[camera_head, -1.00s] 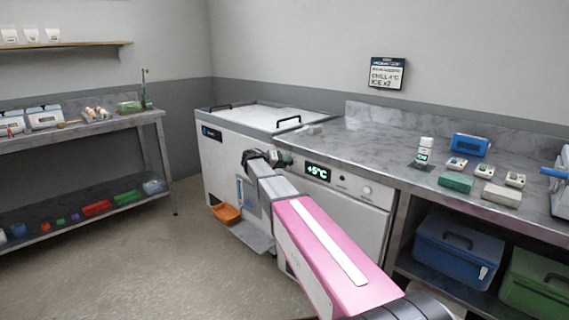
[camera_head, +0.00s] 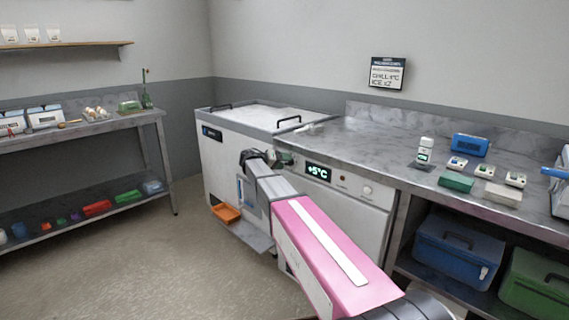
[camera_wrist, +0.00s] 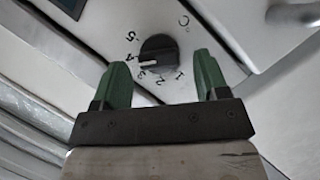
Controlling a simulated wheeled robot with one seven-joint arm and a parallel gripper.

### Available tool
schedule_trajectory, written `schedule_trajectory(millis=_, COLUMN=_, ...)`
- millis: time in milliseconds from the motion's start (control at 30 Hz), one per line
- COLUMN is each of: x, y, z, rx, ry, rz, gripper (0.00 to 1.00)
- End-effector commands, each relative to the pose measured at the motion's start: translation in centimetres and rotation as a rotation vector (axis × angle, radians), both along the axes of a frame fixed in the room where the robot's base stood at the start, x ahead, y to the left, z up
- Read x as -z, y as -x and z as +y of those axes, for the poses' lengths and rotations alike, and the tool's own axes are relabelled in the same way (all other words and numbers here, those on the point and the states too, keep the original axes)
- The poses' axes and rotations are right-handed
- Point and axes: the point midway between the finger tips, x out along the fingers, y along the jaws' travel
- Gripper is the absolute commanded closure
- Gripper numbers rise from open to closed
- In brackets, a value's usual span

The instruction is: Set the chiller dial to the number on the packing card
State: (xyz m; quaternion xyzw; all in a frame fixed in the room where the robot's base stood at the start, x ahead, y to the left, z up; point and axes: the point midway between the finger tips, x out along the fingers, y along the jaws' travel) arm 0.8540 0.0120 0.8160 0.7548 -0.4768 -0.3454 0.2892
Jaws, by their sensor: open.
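The chiller dial (camera_wrist: 160,48) is a round black knob on a white panel in the wrist view, ringed by the numbers 1 to 5. Its white mark points left, near 4 and 3; I cannot tell exactly which. My gripper (camera_wrist: 160,72) is open, its two green fingers on either side of the dial, which shows between their tips. I cannot tell whether they touch it. In the head view my gripper (camera_head: 285,158) is at the chiller front and hides the dial. The chiller display (camera_head: 317,172) reads +5°C. The packing card (camera_head: 387,73) on the wall reads CHILL, a blurred digit that looks like 4, °C, and ICE x2.
The steel counter (camera_head: 370,150) runs right from the chest with the white lid (camera_head: 255,115). An orange tray (camera_head: 226,213) sticks out low on its front. Blue (camera_head: 458,250) and green (camera_head: 535,285) boxes sit under the counter. The floor at left is clear.

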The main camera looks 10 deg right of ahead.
Motion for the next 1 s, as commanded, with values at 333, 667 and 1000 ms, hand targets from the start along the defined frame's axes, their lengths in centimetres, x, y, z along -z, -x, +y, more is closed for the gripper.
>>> schedule_trajectory(millis=333, x=-1.5, y=1.9, z=5.8, rx=-0.002, ry=0.000, rz=-0.001, gripper=0.33)
schedule_trajectory(millis=667, x=-2.4, y=3.0, z=8.9, rx=0.000, ry=0.000, rz=0.000, gripper=0.33)
schedule_trajectory(millis=1000, x=-2.4, y=3.1, z=9.0, rx=0.001, ry=-0.001, rz=0.000, gripper=0.33)
